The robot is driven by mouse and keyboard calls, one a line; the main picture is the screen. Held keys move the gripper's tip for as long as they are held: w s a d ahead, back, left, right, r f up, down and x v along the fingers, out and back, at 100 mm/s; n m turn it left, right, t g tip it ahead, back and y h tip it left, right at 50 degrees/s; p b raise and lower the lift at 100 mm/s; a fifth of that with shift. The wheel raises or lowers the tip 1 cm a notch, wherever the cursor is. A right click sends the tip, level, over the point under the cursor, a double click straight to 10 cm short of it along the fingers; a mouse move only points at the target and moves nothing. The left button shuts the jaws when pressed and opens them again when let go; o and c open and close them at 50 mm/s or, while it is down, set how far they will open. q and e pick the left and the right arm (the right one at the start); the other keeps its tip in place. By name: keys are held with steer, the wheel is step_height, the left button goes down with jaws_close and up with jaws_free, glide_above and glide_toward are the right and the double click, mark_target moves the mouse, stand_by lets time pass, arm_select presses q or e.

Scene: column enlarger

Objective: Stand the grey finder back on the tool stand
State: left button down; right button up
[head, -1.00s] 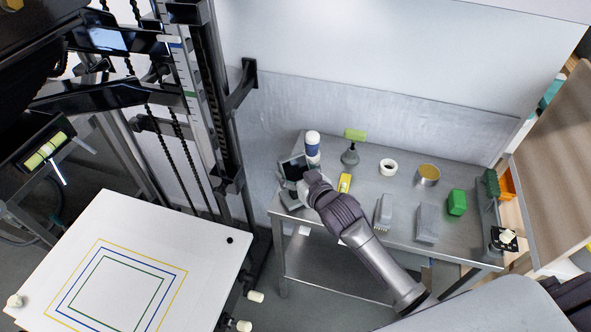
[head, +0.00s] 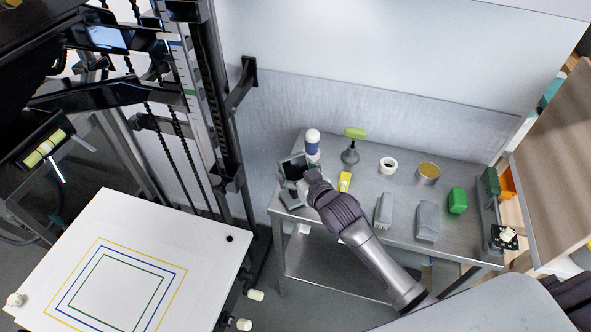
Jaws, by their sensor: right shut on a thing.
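The grey finder (head: 293,167), with a dark square face on top, is at the left end of the steel tool stand (head: 462,241). My right gripper (head: 301,184) is shut on it, its arm reaching in from the lower right. My wrist covers the fingertips and part of the finder. A lower grey part (head: 290,199) shows at the stand's left edge. I cannot tell whether the finder touches the top or is just above it. My left gripper is not in view.
Close by stand a white-and-blue bottle (head: 312,145), a green-topped grey tool (head: 352,146) and a yellow item (head: 344,182). Tape (head: 388,166), a tin (head: 428,173), grey blocks (head: 427,221) and a green block (head: 457,200) are farther right. The enlarger's white baseboard (head: 130,270) is at left.

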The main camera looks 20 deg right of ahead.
steer(key=shift+f, duration=0.25)
stand_by(0.4)
steer(key=o, duration=1.7)
steer(key=shift+o, duration=0.2)
steer(key=shift+s+f, duration=0.1)
steer(key=shift+f, duration=0.1)
steer(key=shift+r, duration=0.15)
